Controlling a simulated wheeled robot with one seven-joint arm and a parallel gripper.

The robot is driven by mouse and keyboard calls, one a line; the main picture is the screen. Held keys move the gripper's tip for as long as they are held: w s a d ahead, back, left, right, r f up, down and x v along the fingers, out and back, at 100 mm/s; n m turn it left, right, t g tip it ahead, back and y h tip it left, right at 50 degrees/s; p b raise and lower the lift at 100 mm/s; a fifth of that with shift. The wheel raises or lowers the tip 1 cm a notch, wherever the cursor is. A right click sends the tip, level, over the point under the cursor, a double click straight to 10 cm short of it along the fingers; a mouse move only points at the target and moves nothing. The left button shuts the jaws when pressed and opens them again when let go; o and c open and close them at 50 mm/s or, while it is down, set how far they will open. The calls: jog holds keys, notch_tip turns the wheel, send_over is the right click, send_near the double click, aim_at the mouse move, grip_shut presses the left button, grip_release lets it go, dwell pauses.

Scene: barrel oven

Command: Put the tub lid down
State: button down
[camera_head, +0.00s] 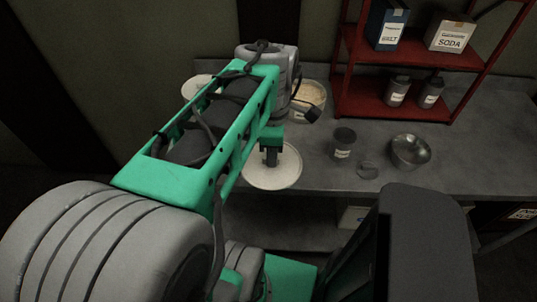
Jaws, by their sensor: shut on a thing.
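A round, pale tub lid (286,172) is held below my gripper (271,158), flat side up. My gripper points down and is shut on the lid near its middle; the fingertips are small and dark in this view. The lid overlaps the front edge of the grey table (345,180) in the picture. I cannot tell how high it is above the table. An open tub (312,92) with pale contents stands behind it to the right, partly hidden by my arm. Another pale round top (196,84) shows left of my arm; I cannot tell if it is a lidded tub.
A red shelf (400,112) at the back holds boxes and tins. The table's right end is clear.

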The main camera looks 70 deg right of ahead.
jog(key=shift+s+a+r, duration=0.1)
jog(key=shift+s+a, duration=0.1)
jog(key=shift+s, duration=0.85)
jog(key=shift+s+d, duration=0.1)
jog(key=shift+s, duration=0.1)
jog(key=w+d+f+p, duration=0.1)
jog(key=w+d+f, duration=0.1)
jog(key=d+f, duration=0.1)
jog(key=w+d+f, duration=0.2)
jog(key=d+f, duration=0.1)
jog(key=d, duration=0.2)
jog(key=w+d+f+p, duration=0.1)
jog(key=w+d+f, duration=0.1)
jog(key=d+f, duration=0.1)
jog(key=shift+d+f+p, duration=0.3)
jog(key=shift+d, duration=0.2)
jog(key=shift+d+f, duration=0.15)
jog(key=shift+f, duration=1.6)
jog(key=shift+f, duration=0.1)
jog(key=shift+f, duration=0.15)
jog(key=c, duration=1.5)
grip_release()
